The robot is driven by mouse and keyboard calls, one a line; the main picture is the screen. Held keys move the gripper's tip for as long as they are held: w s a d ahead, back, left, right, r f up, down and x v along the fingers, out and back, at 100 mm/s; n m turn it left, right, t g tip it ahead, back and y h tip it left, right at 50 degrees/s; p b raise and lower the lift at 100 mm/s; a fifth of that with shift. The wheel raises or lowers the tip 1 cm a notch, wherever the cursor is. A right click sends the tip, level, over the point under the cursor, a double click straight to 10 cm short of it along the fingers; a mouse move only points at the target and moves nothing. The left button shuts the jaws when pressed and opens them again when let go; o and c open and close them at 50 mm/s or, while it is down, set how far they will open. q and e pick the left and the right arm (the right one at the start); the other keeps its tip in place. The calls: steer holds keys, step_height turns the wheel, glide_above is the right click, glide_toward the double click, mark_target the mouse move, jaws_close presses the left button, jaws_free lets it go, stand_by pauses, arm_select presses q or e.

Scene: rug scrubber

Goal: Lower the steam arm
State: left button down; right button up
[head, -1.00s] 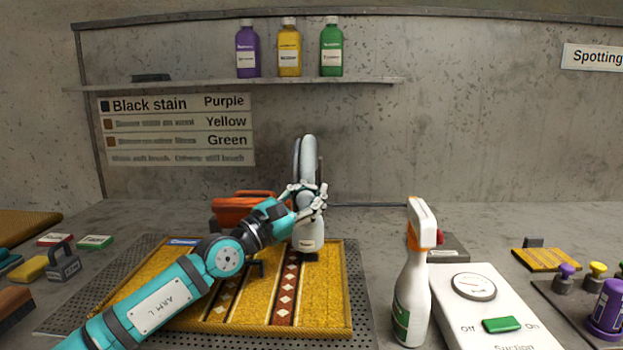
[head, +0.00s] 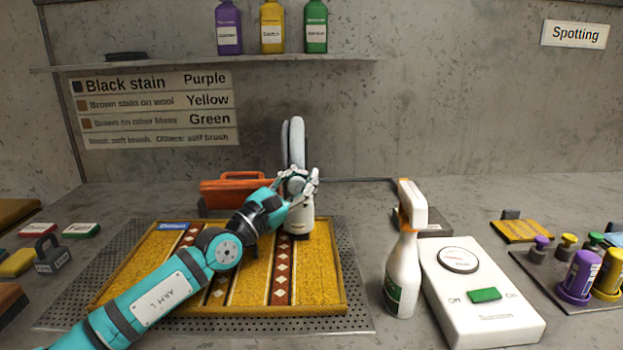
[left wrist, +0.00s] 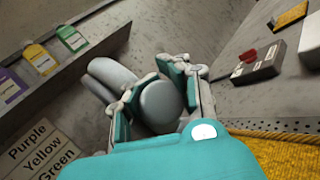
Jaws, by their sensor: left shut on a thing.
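The steam arm (head: 292,140) is a pale grey, rounded, upright piece at the back edge of the patterned yellow rug (head: 330,285). Its lower white part (head: 300,220) stands by the rug's far edge. My left gripper (head: 300,184) is shut on the steam arm around its middle and hides part of it. In the left wrist view, a rounded grey end of the steam arm (left wrist: 160,103) sits between the two fingers of my left gripper (left wrist: 158,95). My right gripper is not in view.
A spray bottle (head: 402,270) and a white box with a green switch (head: 490,318) stand to the right. Brushes and pads lie at far left. A shelf (head: 150,62) with bottles is on the wall.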

mark_target(294, 193)
arm_select(q)
step_height(294, 193, down, 3)
steer(key=shift+r, duration=0.1)
steer(key=c, duration=1.9)
jaws_free()
steer(key=o, duration=0.5)
steer(key=shift+s+a+r+y, duration=0.3)
steer(key=shift+s+a, duration=0.3)
steer(key=shift+a, duration=0.1)
steer(key=shift+o, duration=1.1)
steer(key=shift+s+a+r, duration=0.1)
steer(key=shift+a, duration=0.1)
steer(key=o, duration=0.3)
steer(key=shift+w+r, duration=0.15)
steer(key=shift+w, duration=0.1)
